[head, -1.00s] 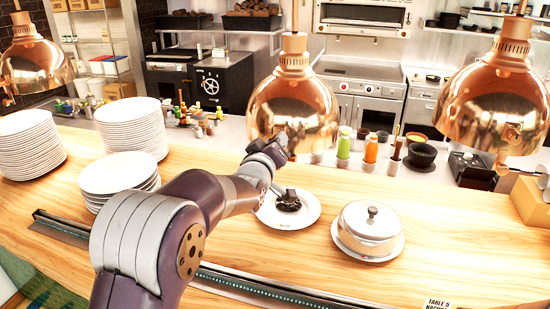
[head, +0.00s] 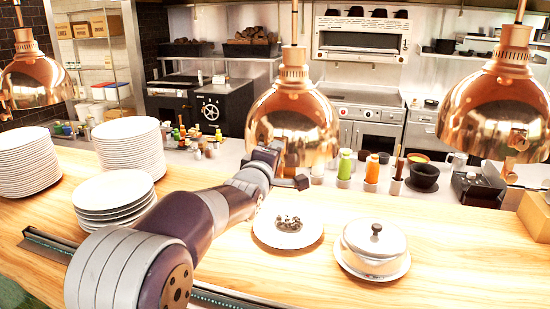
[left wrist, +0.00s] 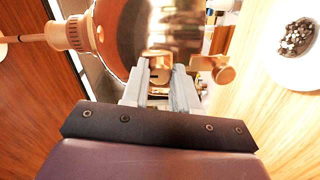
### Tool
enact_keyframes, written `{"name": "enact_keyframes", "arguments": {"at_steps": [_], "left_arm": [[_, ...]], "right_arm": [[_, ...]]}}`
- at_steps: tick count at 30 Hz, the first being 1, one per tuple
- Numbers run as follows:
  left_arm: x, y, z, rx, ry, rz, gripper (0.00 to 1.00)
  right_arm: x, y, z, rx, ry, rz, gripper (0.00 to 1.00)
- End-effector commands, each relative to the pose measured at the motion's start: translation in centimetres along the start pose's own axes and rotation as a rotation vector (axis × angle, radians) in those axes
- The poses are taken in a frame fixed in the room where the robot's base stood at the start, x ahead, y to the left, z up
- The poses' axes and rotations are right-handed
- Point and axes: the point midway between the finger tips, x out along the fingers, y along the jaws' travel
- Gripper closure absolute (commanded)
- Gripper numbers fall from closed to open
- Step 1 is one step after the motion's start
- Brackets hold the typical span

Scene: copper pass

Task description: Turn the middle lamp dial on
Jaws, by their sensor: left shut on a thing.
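The middle lamp (head: 292,108) is a hanging copper dome. A brass knob (left wrist: 223,71) on a short stem sticks out to the right of the fingers. The fingers hide most of the dial, and the head view does not show it clearly. I cannot tell whether the lamp is lit. My right gripper is not in view.
Other copper lamps hang at left (head: 35,75) and right (head: 497,105). Bottles (head: 345,168) stand behind. The wooden counter is clear at the right front.

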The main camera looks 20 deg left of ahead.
Motion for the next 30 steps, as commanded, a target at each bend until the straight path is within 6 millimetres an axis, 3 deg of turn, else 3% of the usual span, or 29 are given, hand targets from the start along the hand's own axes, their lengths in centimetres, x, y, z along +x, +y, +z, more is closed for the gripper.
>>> {"name": "enact_keyframes", "arguments": {"at_steps": [19, 20, 21, 30], "left_arm": [[0.01, -0.2, 0.01, -0.043, -0.001, -0.004, 1.0], [0.01, -0.2, 0.01, -0.043, -0.001, -0.004, 0.62], [0.01, -0.19, 0.01, -0.043, -0.001, -0.004, 0.49], [-0.07, -0.09, 0.01, -0.042, -0.001, -0.001, 0.46]], "right_arm": [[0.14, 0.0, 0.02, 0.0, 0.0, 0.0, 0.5], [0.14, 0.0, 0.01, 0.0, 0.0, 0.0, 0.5], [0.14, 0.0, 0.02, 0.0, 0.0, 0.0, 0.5], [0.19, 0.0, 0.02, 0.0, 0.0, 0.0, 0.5]]}}
